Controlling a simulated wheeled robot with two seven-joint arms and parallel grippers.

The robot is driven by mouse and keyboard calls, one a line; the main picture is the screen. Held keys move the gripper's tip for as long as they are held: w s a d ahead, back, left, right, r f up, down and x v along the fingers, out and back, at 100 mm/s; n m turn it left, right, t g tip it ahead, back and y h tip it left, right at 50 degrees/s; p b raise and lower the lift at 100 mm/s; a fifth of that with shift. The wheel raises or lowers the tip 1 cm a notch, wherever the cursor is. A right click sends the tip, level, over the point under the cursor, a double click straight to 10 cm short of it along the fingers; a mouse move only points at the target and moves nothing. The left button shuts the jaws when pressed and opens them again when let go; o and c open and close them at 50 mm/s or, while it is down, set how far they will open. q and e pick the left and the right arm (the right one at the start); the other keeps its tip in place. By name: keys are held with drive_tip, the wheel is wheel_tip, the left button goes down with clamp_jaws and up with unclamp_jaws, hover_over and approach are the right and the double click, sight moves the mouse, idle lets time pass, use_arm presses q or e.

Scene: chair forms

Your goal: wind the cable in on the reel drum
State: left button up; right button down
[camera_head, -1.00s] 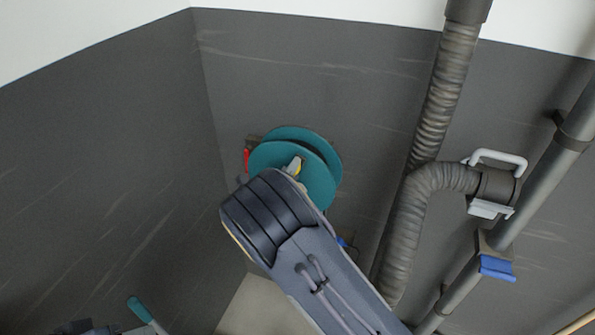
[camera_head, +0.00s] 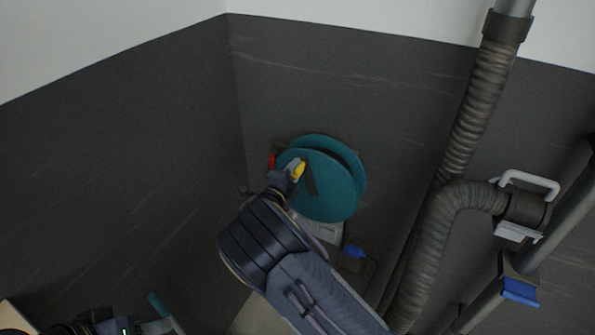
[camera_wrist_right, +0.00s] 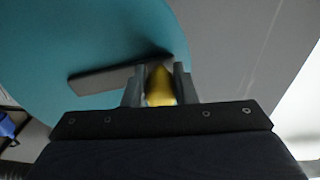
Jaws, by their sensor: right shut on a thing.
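The teal reel drum (camera_head: 338,190) is mounted on the dark wall in the middle of the head view. Its round face also fills the upper left of the right wrist view (camera_wrist_right: 60,45). A dark crank arm (camera_wrist_right: 100,79) crosses the face and carries a yellow handle (camera_wrist_right: 160,86). My right gripper (camera_wrist_right: 158,88) has its two fingers on either side of the yellow handle and is shut on it. In the head view the handle (camera_head: 299,171) shows at the gripper's tip, at the drum's upper left. I cannot make out the cable. My left gripper is not clearly in view.
A red part (camera_head: 271,161) sits at the drum's left edge. A grey box (camera_head: 322,229) and a blue part (camera_head: 354,252) are below it. A thick ribbed hose (camera_head: 474,115) runs down the wall to the right, with a white handle (camera_head: 528,183) beside it.

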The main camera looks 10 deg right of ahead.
drive_tip(key=shift+s+f, duration=0.1)
drive_tip(key=shift+f, duration=0.25)
drive_tip(key=c, duration=1.4)
unclamp_jaws()
drive_tip(key=shift+c, duration=0.2)
drive_tip(key=shift+o, duration=1.3)
drive_tip(key=shift+r, duration=0.15)
drive_tip(key=b+v, duration=0.2)
drive_tip(key=v, duration=0.5)
drive_tip(key=shift+s+a, duration=0.25)
drive_tip(key=shift+s, duration=0.1)
